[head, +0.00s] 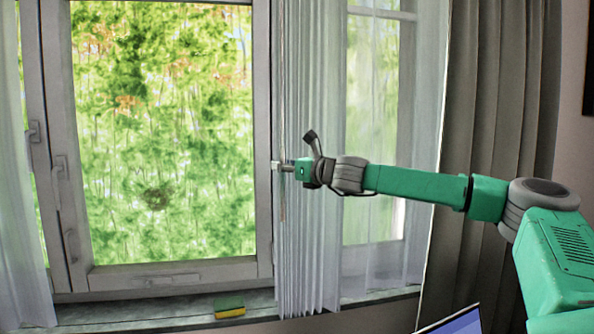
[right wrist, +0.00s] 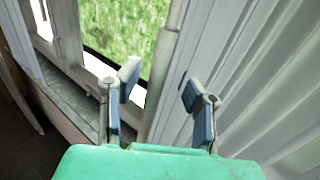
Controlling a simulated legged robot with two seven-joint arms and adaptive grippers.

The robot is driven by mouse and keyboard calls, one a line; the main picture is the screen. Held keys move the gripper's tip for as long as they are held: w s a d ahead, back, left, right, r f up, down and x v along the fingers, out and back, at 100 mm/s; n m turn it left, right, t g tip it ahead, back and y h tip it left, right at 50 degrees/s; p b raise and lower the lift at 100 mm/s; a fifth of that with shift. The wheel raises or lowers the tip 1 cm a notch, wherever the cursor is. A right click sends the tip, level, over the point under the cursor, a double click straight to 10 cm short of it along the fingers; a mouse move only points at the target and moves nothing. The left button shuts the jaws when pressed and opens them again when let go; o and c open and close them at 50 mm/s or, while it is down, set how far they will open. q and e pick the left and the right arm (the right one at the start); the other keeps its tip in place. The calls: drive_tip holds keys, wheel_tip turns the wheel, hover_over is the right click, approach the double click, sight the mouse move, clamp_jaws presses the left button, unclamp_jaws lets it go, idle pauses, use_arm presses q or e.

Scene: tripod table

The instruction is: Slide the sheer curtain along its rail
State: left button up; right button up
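The sheer curtain (head: 312,250) hangs in gathered pale folds at the right edge of the large window pane, and a thinner, flatter sheer stretch (head: 372,150) continues to its right. Its folds also fill the right side of the right wrist view (right wrist: 250,80). The rail is out of view above. A thin upright rod or edge (head: 282,100) runs down the curtain's left side. My right gripper (head: 284,168) is at this left edge, pointing left. In the right wrist view its fingers (right wrist: 161,90) are apart; I cannot tell whether any cloth lies between them. My left gripper is not in view.
Another sheer curtain (head: 17,180) hangs at the far left. A dark heavy curtain (head: 490,90) hangs at the right, behind my arm. A yellow-green sponge (head: 229,307) lies on the window sill (head: 150,312). A screen-like object (head: 462,322) shows at the bottom.

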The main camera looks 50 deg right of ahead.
drive_tip(key=s, duration=1.1)
drive_tip(key=shift+s+f, duration=0.15)
drive_tip(key=shift+f, duration=0.05)
idle(0.4)
